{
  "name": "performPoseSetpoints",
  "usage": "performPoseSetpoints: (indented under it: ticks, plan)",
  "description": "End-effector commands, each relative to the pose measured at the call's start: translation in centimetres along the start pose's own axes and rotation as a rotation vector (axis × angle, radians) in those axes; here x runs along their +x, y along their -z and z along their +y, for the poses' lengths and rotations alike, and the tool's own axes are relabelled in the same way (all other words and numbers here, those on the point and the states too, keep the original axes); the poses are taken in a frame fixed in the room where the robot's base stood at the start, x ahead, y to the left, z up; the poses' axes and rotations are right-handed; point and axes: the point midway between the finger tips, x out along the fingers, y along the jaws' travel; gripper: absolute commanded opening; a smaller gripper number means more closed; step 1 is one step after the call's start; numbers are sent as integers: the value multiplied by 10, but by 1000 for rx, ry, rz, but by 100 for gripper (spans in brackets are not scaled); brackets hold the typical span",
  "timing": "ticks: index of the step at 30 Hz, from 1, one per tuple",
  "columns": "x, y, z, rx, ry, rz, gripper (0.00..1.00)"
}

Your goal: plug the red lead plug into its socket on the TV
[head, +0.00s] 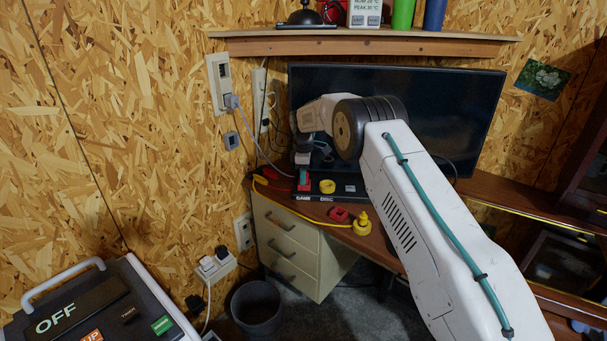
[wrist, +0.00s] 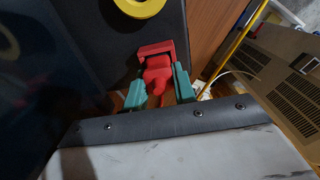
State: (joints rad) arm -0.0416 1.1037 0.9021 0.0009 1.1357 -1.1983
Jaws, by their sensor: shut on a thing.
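My gripper (head: 304,174) is at the dark panel (head: 345,197) in front of the TV (head: 440,120). Its teal fingertips (wrist: 158,88) are shut on the red plug (wrist: 158,76) in the wrist view. The plug's front end meets the square red socket (wrist: 155,47) on the panel. I cannot tell how deep it sits. In the head view the red socket (head: 304,187) shows just below the fingers, above the label GAME. A round yellow socket (head: 327,186) is to its right, above the label DISC.
A yellow plug (head: 362,222) with a yellow cable and a red piece (head: 339,214) lie on the desk in front of the panel. A shelf (head: 370,43) runs above the TV. A grey bin (head: 257,308) stands beside the drawers (head: 286,247).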

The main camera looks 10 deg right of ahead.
Motion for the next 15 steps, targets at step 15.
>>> performPoseSetpoints:
  ticks: [15]
  plan:
    - [-10, 0, 0, 0, -1, 1, 52]
